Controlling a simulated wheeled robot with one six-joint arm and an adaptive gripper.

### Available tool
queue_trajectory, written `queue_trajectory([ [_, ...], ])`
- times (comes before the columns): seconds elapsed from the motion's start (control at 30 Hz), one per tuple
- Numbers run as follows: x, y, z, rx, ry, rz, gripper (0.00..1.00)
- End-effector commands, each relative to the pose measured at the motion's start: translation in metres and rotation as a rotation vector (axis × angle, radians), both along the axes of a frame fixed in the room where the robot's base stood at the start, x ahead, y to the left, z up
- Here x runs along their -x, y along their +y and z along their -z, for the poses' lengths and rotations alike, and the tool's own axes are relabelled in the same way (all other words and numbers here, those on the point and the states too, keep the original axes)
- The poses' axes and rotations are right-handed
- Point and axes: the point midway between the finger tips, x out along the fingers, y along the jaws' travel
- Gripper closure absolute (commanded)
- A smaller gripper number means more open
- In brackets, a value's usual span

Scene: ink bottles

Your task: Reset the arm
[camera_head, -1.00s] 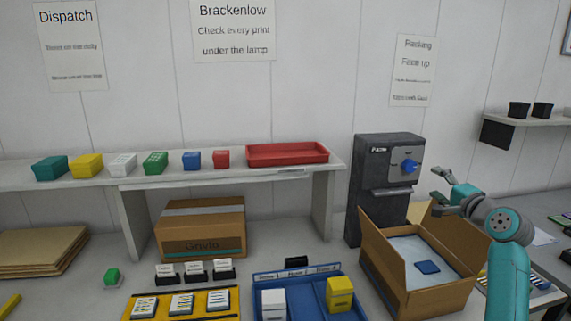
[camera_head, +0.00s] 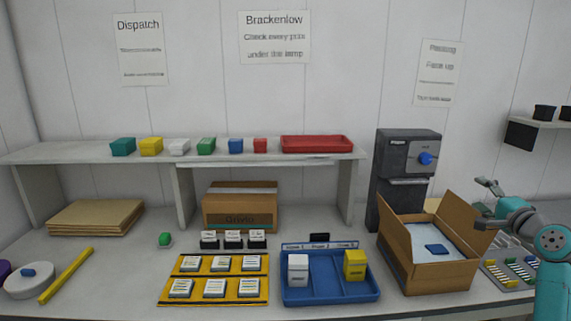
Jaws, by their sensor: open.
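My gripper (camera_head: 482,197) is at the right of the head view, at the end of my teal and grey arm. Its fingers are spread open, point left and hold nothing. It is raised above and behind the right side of the open cardboard box (camera_head: 441,278). The box has its flaps out, a pale lining and a small blue piece (camera_head: 436,249) lying inside. A blue tray (camera_head: 328,290) left of the box holds a white bottle (camera_head: 298,269) in its left compartment and a yellow bottle (camera_head: 355,264) in its right one.
A grey machine with a blue knob (camera_head: 425,158) stands behind the box. A yellow rack (camera_head: 212,273) with several white labelled blocks lies left of the tray. A shelf (camera_head: 80,152) carries several coloured blocks and a red tray (camera_head: 316,144).

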Motion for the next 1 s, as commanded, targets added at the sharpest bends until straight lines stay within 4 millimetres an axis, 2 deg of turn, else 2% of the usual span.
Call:
queue_trajectory([
  [0.37,0.006,0.017,0.047,0.026,0.016,0.019,0.3],
  [0.57,0.014,0.034,0.087,0.053,0.032,0.037,0.3],
  [0.77,0.032,0.062,0.149,0.1,0.06,0.06,0.3],
  [1.0,0.081,0.114,0.242,0.204,0.109,0.093,0.3],
])
